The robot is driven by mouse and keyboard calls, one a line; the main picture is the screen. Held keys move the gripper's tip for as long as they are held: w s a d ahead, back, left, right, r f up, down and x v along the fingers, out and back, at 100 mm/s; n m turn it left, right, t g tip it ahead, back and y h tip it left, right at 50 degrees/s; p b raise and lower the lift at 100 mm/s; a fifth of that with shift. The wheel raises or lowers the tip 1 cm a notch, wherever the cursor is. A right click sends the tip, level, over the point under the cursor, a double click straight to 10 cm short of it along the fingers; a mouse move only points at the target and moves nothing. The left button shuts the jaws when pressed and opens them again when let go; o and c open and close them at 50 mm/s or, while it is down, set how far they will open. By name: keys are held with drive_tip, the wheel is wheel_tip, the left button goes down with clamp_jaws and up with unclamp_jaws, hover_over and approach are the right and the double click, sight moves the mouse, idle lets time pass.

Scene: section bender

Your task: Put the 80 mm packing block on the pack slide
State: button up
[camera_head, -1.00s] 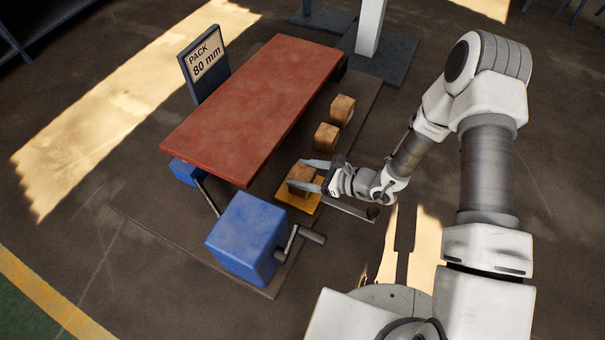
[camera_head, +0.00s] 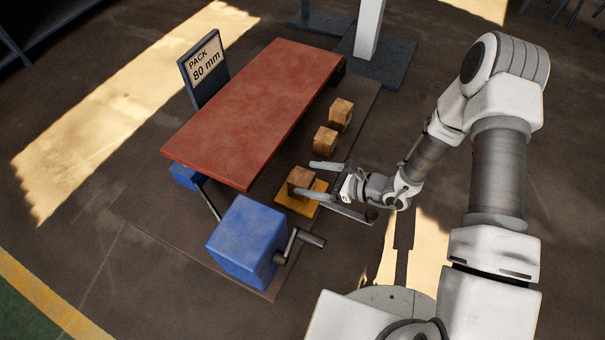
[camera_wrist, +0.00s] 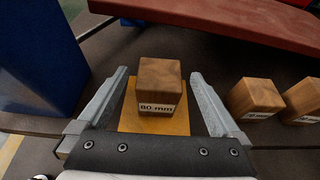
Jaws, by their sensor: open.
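The 80 mm packing block (camera_head: 299,179) is a brown wooden cube. It sits upright on the yellow pack slide (camera_head: 285,197), and in the wrist view its "80 mm" label faces me on the block (camera_wrist: 159,82). Yellow slide (camera_wrist: 178,125) shows around its base. My gripper (camera_head: 318,177) is open, with a finger on each side of the block in the wrist view (camera_wrist: 160,85). Gaps show between both fingers and the block. The head view shows the fingers partly in front of the slide.
Two other wooden blocks stand beyond, a nearer one (camera_head: 325,139) and a farther one (camera_head: 341,113). A long red table top (camera_head: 255,110) lies behind the slide. A blue box (camera_head: 245,238) with a crank handle (camera_head: 312,238) stands at left front. A sign (camera_head: 204,68) reads "PACK 80 mm".

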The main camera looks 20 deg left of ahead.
drive_tip(key=p+v, duration=0.1)
drive_tip(key=v, duration=0.7)
drive_tip(key=shift+d+r+p, duration=0.15)
drive_tip(key=shift+d+p, duration=0.2)
drive_tip(key=shift+d, duration=0.05)
drive_tip(key=shift+r, duration=0.1)
drive_tip(key=s+d+r+n+g+h, duration=0.2)
drive_tip(key=r+n, duration=0.4)
drive_tip(key=r, duration=0.4)
drive_tip(key=s+d+r+n+g+h, duration=0.1)
drive_tip(key=s+d+r+n+h, duration=0.1)
drive_tip(key=r+n, duration=0.5)
drive_tip(key=s+d+r+n+t+h, duration=0.3)
drive_tip(key=s+d+r+h, duration=0.1)
drive_tip(key=d+r, duration=0.4)
drive_tip(key=s+d+r+n+t+h, duration=0.3)
drive_tip(key=s+d+r+t+h, duration=0.1)
drive_tip(key=d+r, duration=0.4)
wheel_tip(320, 180, up, 3)
drive_tip(key=shift+d+f+h, duration=0.1)
drive_tip(key=shift+d+h, duration=0.15)
drive_tip(key=shift+h, duration=0.45)
